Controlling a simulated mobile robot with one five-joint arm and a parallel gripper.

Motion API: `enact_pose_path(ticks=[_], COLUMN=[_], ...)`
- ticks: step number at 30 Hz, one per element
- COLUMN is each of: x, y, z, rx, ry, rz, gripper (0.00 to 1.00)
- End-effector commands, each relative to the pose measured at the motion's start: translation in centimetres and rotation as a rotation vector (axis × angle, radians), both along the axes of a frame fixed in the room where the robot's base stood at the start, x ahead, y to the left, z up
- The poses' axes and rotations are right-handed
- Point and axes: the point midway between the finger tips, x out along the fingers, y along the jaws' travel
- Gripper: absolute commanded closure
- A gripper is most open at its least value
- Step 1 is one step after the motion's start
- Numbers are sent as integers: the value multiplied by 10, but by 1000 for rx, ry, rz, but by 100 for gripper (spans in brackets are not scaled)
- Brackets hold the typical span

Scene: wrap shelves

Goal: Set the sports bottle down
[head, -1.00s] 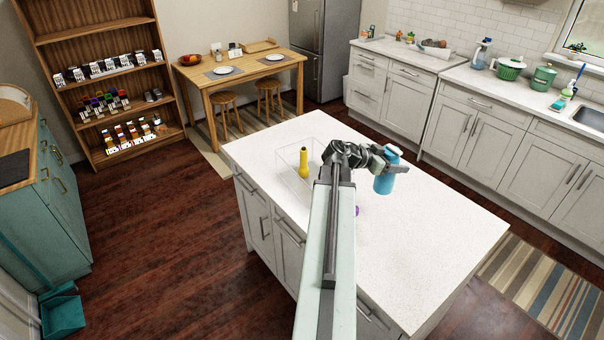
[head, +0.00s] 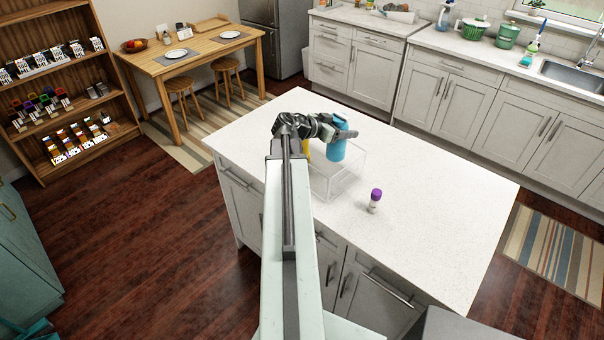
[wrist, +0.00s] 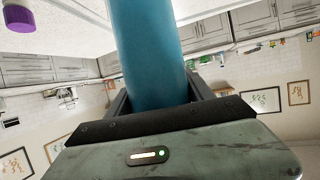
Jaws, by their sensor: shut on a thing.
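The blue sports bottle (head: 336,150) is upright in my gripper (head: 340,134), over the white island top (head: 440,200). In the wrist view the bottle (wrist: 146,50) fills the space between the jaws, which are shut on it. In the head view it overlaps a clear open box (head: 350,182); I cannot tell whether it is above, behind or inside it. My arm partly hides the box's left side, and a yellow object (head: 305,151) shows only in part beside my wrist.
A small white jar with a purple lid (head: 375,195) stands on the island, right of the clear box; its lid shows in the wrist view (wrist: 18,18). The island's right part is bare. A wooden table (head: 195,60) and counters (head: 470,70) stand beyond the floor.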

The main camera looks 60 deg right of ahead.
Motion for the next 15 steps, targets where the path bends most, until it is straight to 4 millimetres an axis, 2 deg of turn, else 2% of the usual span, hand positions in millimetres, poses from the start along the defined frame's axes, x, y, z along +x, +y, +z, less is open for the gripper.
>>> enact_pose_path(ticks=[2, 8, 10, 15], x=[2, 7, 8, 9], y=[0, 1, 2, 2], z=[-12, -13, -19, -54], rx=[-1, -1, 0, -1], ry=[1, 1, 1, 1], rz=[4, 10, 11, 13], gripper=[96, 96, 96, 96])
